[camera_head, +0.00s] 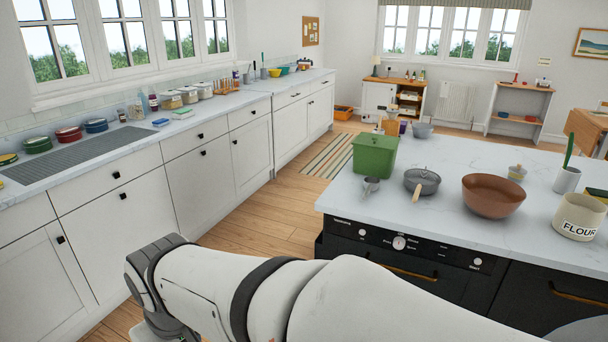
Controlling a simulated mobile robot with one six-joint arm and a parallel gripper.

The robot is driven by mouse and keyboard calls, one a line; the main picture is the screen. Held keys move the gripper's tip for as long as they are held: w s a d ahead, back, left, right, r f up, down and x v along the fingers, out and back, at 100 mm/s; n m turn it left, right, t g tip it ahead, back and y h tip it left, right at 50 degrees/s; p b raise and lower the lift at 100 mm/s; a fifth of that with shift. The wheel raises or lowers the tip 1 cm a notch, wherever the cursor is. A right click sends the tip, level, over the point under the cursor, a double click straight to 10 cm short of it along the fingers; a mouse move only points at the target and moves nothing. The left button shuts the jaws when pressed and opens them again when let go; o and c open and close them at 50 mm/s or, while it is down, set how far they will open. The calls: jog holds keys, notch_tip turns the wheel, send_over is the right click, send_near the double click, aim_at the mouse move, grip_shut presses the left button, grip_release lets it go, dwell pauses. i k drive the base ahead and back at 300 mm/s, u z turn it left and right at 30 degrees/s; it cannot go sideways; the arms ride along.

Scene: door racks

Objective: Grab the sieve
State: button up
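A round grey vessel (422,179) with a light wooden handle sits on the island counter (340,200) near its front edge. It looks like the sieve, but at this size I cannot tell whether it has mesh. Its handle points toward the front edge. A small grey cup-like item (371,186) stands to its left, and a brown bowl (492,196) to its right. My white arm crosses the bottom of the view, in front of the island. My gripper is not in view.
A green bin (374,156) stands behind and left of the grey vessel. The black oven front (400,252) faces me. Wooden floor is clear at left.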

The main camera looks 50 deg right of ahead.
aim_at(418, 181)
jog(key=z, duration=2.45)
jog(key=i, duration=1.65)
jog(key=z, duration=0.05)
